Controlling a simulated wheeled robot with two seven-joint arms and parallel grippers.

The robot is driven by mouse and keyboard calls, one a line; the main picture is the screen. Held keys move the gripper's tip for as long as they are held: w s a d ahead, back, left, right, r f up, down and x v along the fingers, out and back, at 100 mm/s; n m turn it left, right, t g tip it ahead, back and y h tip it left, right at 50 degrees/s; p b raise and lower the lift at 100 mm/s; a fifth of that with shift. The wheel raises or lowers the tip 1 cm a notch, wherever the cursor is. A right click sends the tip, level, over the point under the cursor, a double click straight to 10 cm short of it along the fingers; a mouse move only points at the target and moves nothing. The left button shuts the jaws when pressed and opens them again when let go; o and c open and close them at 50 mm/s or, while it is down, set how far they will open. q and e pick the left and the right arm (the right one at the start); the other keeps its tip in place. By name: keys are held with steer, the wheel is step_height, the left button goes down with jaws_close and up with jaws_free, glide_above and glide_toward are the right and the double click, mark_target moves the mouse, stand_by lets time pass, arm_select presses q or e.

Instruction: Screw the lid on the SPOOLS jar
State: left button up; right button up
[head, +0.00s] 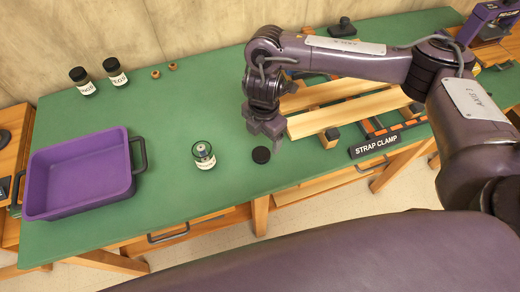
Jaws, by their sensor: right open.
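A clear jar (203,160) with a white label stands upright on the green bench top near its front edge. Its top is open, and the label is too small to read for certain. A round black lid (261,155) lies flat on the bench to the right of the jar. My right gripper (268,136) points down just above and behind the lid, apart from it. It is open and nothing shows between its fingers. My left gripper is not in view.
A purple bin (80,205) stands at the left. Two black-lidded jars (82,81) (115,72) and small rings (156,74) sit at the back. Wooden boards (345,117) and a STRAP CLAMP sign (374,146) lie to the right. The green bench (190,115) is clear around the jar.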

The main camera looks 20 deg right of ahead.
mark_target(261, 154)
steer(key=shift+s, duration=0.1)
steer(key=shift+f, duration=0.25)
steer(key=shift+f+b, duration=0.3)
steer(key=shift+f, duration=0.75)
steer(key=shift+a, duration=0.1)
steer(key=f+b, duration=0.1)
steer(key=f, duration=0.4)
steer(key=shift+a+f, duration=0.1)
steer(key=shift+a, duration=0.1)
steer(key=c, duration=1)
steer(key=shift+c, duration=0.2)
